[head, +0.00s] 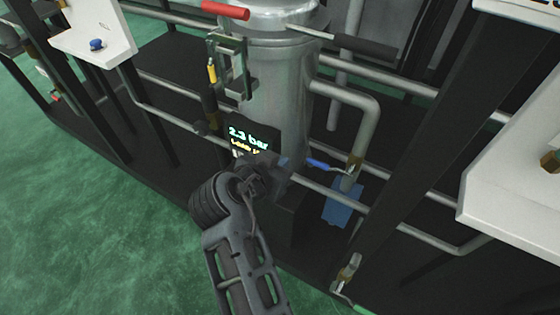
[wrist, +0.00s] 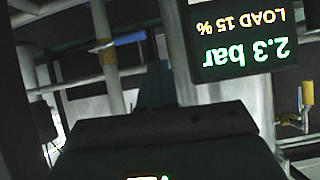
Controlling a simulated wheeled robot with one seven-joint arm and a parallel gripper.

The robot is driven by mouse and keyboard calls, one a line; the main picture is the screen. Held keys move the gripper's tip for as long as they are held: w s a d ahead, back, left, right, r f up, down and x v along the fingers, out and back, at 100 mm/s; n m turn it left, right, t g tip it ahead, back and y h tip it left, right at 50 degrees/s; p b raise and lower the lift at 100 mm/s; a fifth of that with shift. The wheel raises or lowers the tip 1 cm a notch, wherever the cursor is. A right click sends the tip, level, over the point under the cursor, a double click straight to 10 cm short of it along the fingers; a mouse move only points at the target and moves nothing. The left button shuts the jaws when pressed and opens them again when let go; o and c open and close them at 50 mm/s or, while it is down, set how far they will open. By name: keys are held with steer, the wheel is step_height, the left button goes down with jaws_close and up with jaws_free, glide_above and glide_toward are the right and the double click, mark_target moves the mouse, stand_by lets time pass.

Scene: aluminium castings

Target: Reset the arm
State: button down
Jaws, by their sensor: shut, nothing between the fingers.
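My arm reaches up from the bottom of the head view, and my gripper (head: 272,168) is at its end, in front of the metal tank (head: 275,85). The gripper is shut and empty. Its fingertips are hard to make out against the dark parts behind. A small display (head: 248,141) reading 2.3 bar is just above and left of the gripper in the head view. The display (wrist: 240,35) also shows upside down in the wrist view, with LOAD 15 % on it. A dark wide shape fills the lower middle of the wrist view.
Pipes (head: 360,110) and a blue-handled valve (head: 325,165) are right of the gripper. A red handle (head: 226,11) and a black-gripped lever (head: 355,45) are at the tank top. White panels (head: 520,185) stand right and upper left. Green floor (head: 100,220) is open at lower left.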

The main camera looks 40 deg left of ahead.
steer(key=s+d+f, duration=0.1)
steer(key=d+f, duration=0.4)
steer(key=d, duration=0.3)
steer(key=s+d+f, duration=0.2)
steer(key=d+f, duration=0.2)
steer(key=d, duration=0.3)
steer(key=s+d+f+y, duration=0.1)
steer(key=s+d, duration=0.5)
steer(key=d, duration=0.7)
steer(key=s+d+r+t+p, duration=0.1)
steer(key=s+d+r, duration=0.2)
steer(key=s+d, duration=0.25)
steer(key=s+d+r+t, duration=0.1)
steer(key=s+d+r, duration=0.35)
steer(key=d, duration=0.25)
steer(key=s+d+r+m+t+h, duration=0.1)
steer(key=s+d+r+h, duration=0.1)
steer(key=s+d+r, duration=0.2)
steer(key=s+d+r+m+t+h, duration=0.1)
steer(key=s+d+r, duration=0.3)
steer(key=r, duration=0.5)
steer(key=shift+s+r+h, duration=0.25)
steer(key=shift+s+h, duration=0.15)
steer(key=shift+s, duration=0.6)
